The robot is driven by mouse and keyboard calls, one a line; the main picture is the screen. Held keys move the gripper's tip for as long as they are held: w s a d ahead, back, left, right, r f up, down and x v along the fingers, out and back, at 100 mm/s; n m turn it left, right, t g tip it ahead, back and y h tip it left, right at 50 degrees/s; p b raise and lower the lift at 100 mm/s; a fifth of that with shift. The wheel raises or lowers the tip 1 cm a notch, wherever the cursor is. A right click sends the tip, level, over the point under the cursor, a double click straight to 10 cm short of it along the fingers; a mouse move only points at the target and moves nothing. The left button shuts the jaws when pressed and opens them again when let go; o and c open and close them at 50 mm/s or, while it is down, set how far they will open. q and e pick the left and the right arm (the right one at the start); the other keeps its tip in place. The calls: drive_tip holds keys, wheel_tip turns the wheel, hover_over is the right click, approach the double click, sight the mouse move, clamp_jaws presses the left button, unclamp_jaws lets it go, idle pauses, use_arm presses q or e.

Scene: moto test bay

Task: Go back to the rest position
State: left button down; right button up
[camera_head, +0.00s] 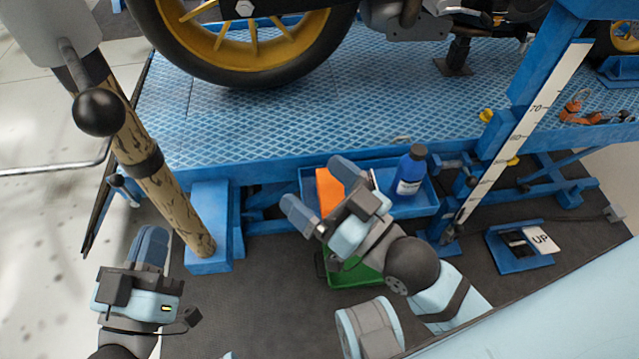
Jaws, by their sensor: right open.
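My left gripper (152,238) is at the lower left, over the dark floor mat, with its blue fingers pointing up the picture. Its fingers overlap from this angle, so I cannot tell whether they are apart. I see nothing held in it. My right gripper (317,184) is open, in front of the blue tray (424,205) on the lift's near side. An orange item (327,188) shows behind and between its spread fingers. I see no grip on it. A blue bottle (409,172) stands upright in the tray, right of the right gripper.
A blue lift platform (400,95) carries a motorcycle wheel (245,75). A green bin (340,278) lies partly behind my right gripper. A worn post (172,205) stands at left, a measuring scale (520,130) at right. A blue pedal box (517,263) sits on the dark mat (270,310).

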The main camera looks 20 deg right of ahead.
idle(0.5)
use_arm(q)
drive_tip(key=s+a+r+g+y+p, duration=0.4)
drive_tip(key=a+r+g+y+p, duration=0.2)
drive_tip(key=p, duration=3.2)
drive_tip(key=shift+a+g, duration=0.3)
drive_tip(key=shift+a, duration=0.65)
use_arm(e)
drive_tip(key=s+d+r+g+h, duration=0.4)
drive_tip(key=d+r+g+h, duration=0.2)
drive_tip(key=d+g, duration=0.1)
drive_tip(key=shift+d, duration=0.45)
